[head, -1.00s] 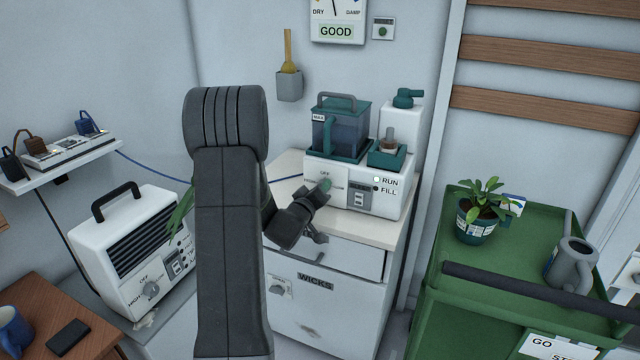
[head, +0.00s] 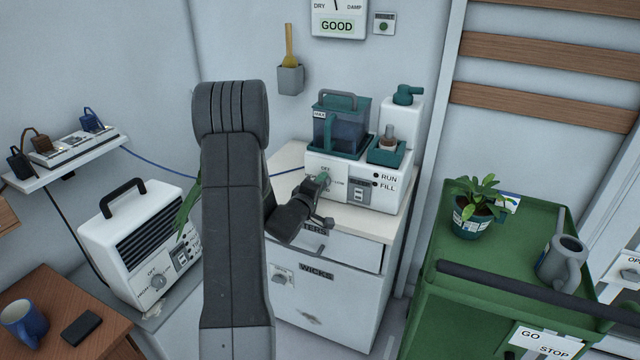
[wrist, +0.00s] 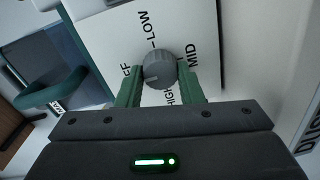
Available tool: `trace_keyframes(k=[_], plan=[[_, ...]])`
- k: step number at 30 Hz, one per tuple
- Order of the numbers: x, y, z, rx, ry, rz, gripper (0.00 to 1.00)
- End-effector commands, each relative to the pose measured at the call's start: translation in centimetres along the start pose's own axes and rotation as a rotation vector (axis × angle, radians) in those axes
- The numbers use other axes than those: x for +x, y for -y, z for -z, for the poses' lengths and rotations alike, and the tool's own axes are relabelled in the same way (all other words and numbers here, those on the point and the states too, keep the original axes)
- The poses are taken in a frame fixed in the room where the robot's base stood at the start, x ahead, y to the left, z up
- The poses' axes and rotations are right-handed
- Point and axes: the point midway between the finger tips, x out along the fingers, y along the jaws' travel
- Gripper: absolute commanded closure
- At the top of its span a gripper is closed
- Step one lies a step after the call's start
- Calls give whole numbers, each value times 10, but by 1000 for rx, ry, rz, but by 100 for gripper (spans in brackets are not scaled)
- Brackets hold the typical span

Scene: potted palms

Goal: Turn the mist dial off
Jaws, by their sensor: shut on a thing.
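The mist dial is a round grey knob (wrist: 159,68) on the white face of the mist maker (head: 385,199), which stands on the cabinet. In the wrist view its panel reads LOW, MID and partly covered OFF and HIGH labels. My gripper (wrist: 161,82) is shut on the dial, with one green fingertip on each side. I cannot tell clearly which label the dial's mark points to. The RUN and FILL lamps (head: 376,178) both look dark.
A teal water tank (head: 340,130) and a small bottle stand on top of the mist maker. A white heater (head: 135,245) with its own dial stands at left. A green cart (head: 480,265) with a potted plant (head: 474,210) and a grey watering can (head: 562,262) is at right.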

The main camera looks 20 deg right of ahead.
Motion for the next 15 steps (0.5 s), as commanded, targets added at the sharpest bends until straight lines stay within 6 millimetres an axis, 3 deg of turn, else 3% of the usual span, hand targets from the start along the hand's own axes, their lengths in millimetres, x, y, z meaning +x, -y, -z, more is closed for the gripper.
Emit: trace_keyframes(k=[13,14,15], plan=[[0,1,0,-10,0,1,89],[0,1,0,-10,0,1,61],[0,1,0,-10,0,1,53]])
